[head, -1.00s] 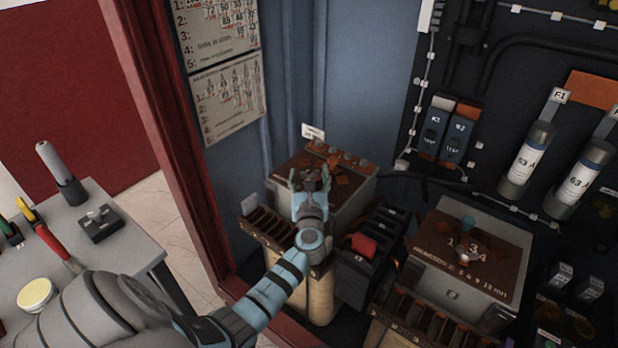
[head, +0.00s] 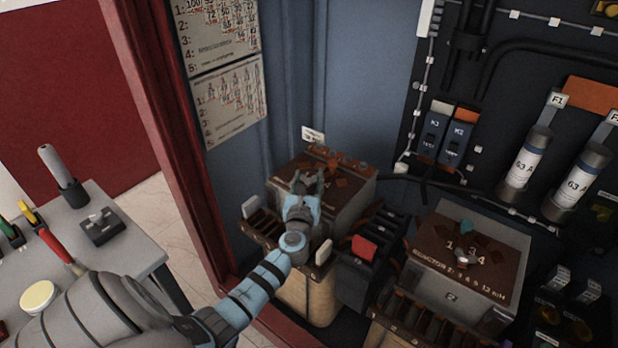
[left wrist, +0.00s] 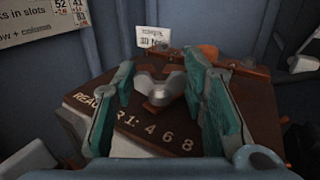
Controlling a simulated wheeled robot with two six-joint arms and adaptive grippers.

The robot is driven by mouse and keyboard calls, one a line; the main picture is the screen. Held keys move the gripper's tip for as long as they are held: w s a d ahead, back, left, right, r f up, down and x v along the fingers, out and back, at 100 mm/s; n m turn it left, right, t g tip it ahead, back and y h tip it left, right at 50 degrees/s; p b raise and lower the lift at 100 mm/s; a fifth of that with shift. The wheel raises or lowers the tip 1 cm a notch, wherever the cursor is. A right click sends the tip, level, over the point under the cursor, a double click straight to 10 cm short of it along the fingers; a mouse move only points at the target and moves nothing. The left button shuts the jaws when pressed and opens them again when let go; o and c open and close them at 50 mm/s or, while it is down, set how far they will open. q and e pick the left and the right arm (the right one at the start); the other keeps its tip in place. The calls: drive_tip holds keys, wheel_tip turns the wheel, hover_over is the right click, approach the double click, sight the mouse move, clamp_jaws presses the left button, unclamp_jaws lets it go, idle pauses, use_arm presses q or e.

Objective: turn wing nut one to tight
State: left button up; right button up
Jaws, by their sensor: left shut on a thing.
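The grey metal wing nut (left wrist: 160,86) sits on the brown top plate (left wrist: 140,130) of the reactor 1 box, whose lettering reads "1: 4 6 8". My left gripper (left wrist: 163,95) has a green-padded finger on each side of the nut and is shut on it. In the head view the gripper (head: 308,183) reaches down onto the box (head: 345,200) from the front, and its fingers partly hide the nut. My right gripper is not in view.
A second reactor box (head: 440,272) with its own wing nut (head: 466,258) stands to the right. Fuses (head: 527,160) and breakers (head: 442,135) fill the back panel. A red cabinet post (head: 180,150) and a grey tool table (head: 130,245) are at left.

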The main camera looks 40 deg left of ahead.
use_arm(q)
drive_tip(key=shift+a+m+t+h, duration=0.15)
drive_tip(key=shift+m+t+h, duration=0.45)
drive_tip(key=shift+h, duration=0.4)
drive_tip(key=shift+a+f+m+t+h+b, duration=0.1)
drive_tip(key=shift+m+t+h+b, duration=0.35)
drive_tip(key=shift+m+h, duration=0.6)
drive_tip(key=m+h+b, duration=0.1)
drive_tip(key=h+b, duration=0.1)
drive_tip(key=h, duration=0.1)
drive_tip(key=shift+a+m+b, duration=0.1)
drive_tip(key=shift+m+b, duration=0.15)
drive_tip(key=shift+b, duration=0.05)
drive_tip(key=shift+m+h+b, duration=0.6)
drive_tip(key=shift+h+b, duration=0.2)
drive_tip(key=shift+h, duration=0.15)
drive_tip(key=o, duration=1.2)
drive_tip(key=shift+s, duration=0.1)
